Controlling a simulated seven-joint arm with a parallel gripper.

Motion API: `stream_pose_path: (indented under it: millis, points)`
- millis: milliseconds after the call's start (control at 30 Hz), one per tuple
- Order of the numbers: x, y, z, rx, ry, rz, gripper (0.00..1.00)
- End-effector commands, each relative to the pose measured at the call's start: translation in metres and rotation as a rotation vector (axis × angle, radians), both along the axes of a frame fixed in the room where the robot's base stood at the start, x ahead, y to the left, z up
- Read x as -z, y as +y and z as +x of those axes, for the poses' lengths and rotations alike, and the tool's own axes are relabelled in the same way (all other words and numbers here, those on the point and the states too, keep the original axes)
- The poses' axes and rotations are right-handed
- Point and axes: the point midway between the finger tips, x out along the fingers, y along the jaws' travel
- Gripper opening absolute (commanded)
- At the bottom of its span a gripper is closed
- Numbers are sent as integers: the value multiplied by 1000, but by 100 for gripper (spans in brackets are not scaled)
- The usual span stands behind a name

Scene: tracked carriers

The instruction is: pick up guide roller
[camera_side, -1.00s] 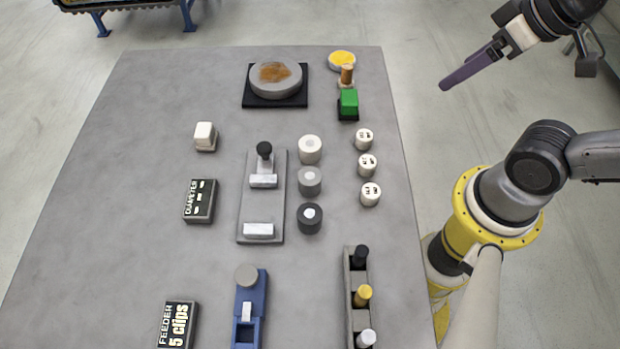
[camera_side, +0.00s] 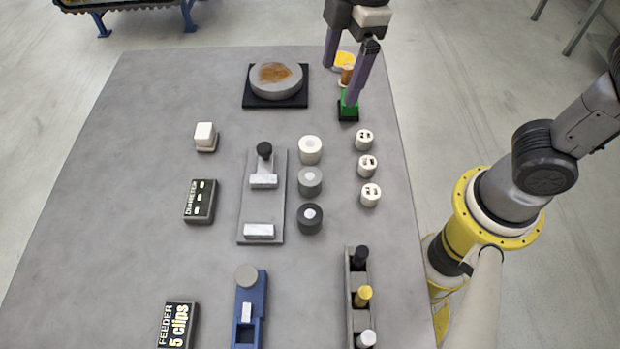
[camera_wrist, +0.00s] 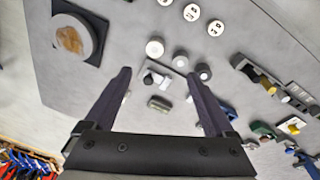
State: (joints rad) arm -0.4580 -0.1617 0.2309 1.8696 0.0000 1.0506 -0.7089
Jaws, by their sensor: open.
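Three plain rollers stand in a column right of a grey fixture plate: a white roller (camera_side: 310,149), a grey roller (camera_side: 310,181) and a black roller (camera_side: 310,218). I cannot tell which one is the guide roller. They also show in the wrist view as a white one (camera_wrist: 155,47), a grey one (camera_wrist: 180,64) and a dark one (camera_wrist: 204,72). My gripper (camera_side: 338,84) is open and empty above the far right part of the table. Its fingers (camera_wrist: 160,73) partly hide the green block (camera_side: 348,110) in the side view.
Three white marked cylinders (camera_side: 367,166) stand right of the rollers. The fixture plate (camera_side: 262,205) has a black knob. A round disc (camera_side: 276,91) lies on a black pad. A rack of pegs (camera_side: 350,285) stands near the front right. The left table area is mostly clear.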

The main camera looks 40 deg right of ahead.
Motion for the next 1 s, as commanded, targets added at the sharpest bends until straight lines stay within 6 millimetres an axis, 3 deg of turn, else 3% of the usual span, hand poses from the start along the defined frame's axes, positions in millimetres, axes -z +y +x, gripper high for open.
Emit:
stream_pose_path:
  millis: [33, 100, 267, 433, 800, 1000]
  points:
    - [15, 22, 2, -65, 39, -22, 89]
    - [31, 44, 1, -122, 75, -43, 89]
    - [55, 70, -11, -199, 129, -81, 89]
    - [70, 73, -14, -211, 133, -84, 89]
    - [133, 72, -14, -208, 132, -83, 89]
    - [145, 72, -13, -207, 131, -82, 89]
